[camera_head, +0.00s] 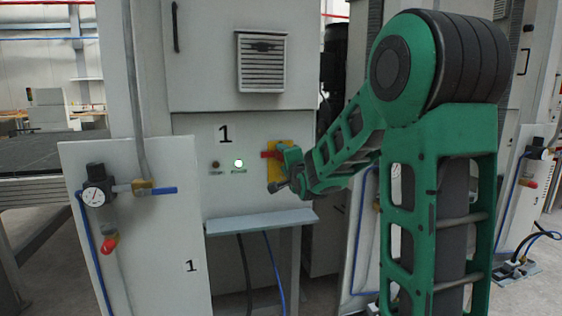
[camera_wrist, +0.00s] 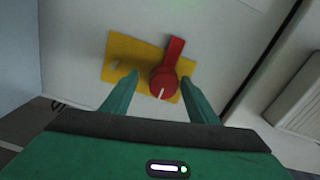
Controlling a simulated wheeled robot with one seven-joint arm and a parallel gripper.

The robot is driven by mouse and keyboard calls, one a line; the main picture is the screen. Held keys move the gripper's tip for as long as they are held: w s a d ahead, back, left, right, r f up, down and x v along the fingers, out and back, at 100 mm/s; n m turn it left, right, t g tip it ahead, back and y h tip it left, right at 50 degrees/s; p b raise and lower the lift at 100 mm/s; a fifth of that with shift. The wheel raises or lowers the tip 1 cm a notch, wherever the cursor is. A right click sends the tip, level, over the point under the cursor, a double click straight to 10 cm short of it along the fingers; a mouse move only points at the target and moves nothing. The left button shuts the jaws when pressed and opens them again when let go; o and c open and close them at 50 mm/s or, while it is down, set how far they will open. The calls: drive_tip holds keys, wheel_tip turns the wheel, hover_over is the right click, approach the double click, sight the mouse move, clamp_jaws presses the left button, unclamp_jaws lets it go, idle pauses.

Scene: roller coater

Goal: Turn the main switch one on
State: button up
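The main switch one (camera_wrist: 166,76) is a red rotary handle on a yellow plate (camera_wrist: 119,57), fixed to the pale cabinet front. In the head view its red handle (camera_head: 268,154) shows beside the yellow plate, to the right of the label "1", partly covered by my arm. My gripper (camera_wrist: 158,83) is open, with one green finger on each side of the red handle in the wrist view. A gap shows on the left of the handle; the right finger is close to it. I cannot tell whether either finger touches it.
A grey shelf (camera_head: 262,220) juts out below. A panel with a pressure gauge (camera_head: 95,196) and a blue-handled valve (camera_head: 163,190) stands at left.

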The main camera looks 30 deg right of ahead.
drive_tip(key=shift+r, duration=0.15)
drive_tip(key=v, duration=1)
drive_tip(key=shift+s+a, duration=0.2)
drive_tip(key=shift+s, duration=0.1)
drive_tip(key=s+d+f+n+g+y, duration=0.1)
drive_tip(key=s+f+n+g+y, duration=0.1)
drive_tip(key=s+f+n+g, duration=0.95)
drive_tip(key=s+a+f+g+y, duration=0.1)
drive_tip(key=s+f+g, duration=0.1)
drive_tip(key=s, duration=0.6)
drive_tip(key=s+a+f+g+y, duration=0.1)
drive_tip(key=s+a+f, duration=0.1)
drive_tip(key=s, duration=0.6)
drive_tip(key=s+a+f+g+y, duration=0.1)
drive_tip(key=s+f, duration=0.3)
drive_tip(key=s, duration=0.4)
drive_tip(key=shift+s+a+f+n+g, duration=0.2)
drive_tip(key=shift+a+n+g, duration=0.25)
drive_tip(key=shift+a+g, duration=0.35)
